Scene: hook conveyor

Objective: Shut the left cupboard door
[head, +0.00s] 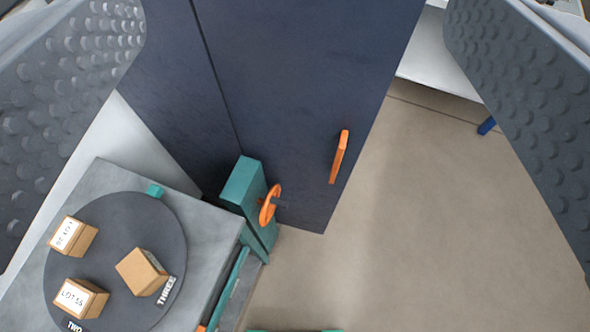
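A tall dark blue cupboard panel (300,80) with an upright orange handle (340,157) stands ahead at the top middle. A thin dark seam separates it from another dark blue panel (165,80) on its left. I cannot tell from this view which panel is the left door or how far it stands open. My gripper (295,130) is open, its two studded grey fingers wide apart at the left and right picture edges. Nothing is between them, and they appear clear of the handle. The cupboard's upper part is out of frame.
A grey table (212,225) at lower left carries a dark turntable (115,235) with three labelled boxes. A teal post (243,190) with an orange wheel (268,205) stands close before the cupboard. Bare floor (430,220) lies to the right. A white surface (440,60) is behind.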

